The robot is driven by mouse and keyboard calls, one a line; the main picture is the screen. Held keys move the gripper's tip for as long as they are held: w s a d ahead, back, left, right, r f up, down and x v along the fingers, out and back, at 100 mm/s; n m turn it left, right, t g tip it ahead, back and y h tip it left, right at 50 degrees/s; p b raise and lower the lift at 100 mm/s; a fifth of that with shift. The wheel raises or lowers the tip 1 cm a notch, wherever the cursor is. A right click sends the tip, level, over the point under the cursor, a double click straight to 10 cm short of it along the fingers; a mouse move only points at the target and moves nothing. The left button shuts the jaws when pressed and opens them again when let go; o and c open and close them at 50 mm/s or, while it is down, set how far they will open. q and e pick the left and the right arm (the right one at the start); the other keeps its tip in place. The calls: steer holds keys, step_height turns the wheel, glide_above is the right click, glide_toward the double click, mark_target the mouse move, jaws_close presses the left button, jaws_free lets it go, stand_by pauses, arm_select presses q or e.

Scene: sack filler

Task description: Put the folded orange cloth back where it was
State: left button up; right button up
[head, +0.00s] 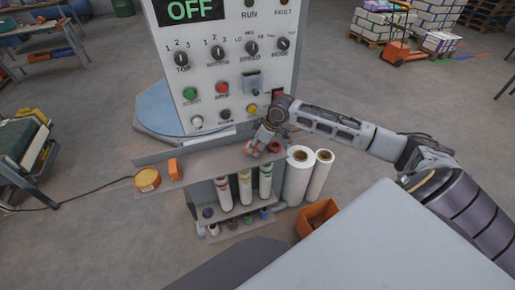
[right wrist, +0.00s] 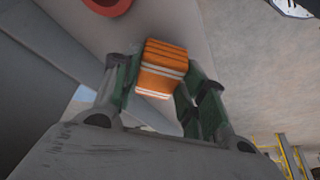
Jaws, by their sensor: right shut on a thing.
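The folded orange cloth (right wrist: 162,68) shows in the right wrist view as a small orange block with pale stripes. It sits between the green fingers of my right gripper (right wrist: 155,88), which is shut on it. In the head view my right gripper (head: 256,147) is over the right part of the grey shelf (head: 215,165) below the control panel. The cloth is mostly hidden by the gripper there. I cannot tell whether the cloth touches the shelf. My left gripper is not in view.
On the shelf's left stand an orange round tin (head: 147,180) and a small orange block (head: 174,168). A red round thing (right wrist: 108,4) is near the cloth in the wrist view. White rolls (head: 300,172) and an orange bin (head: 317,217) stand right. The control panel (head: 225,65) rises behind.

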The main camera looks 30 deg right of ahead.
steer(key=shift+f, duration=0.8)
steer(key=o, duration=0.9)
steer(key=shift+v, duration=6.05)
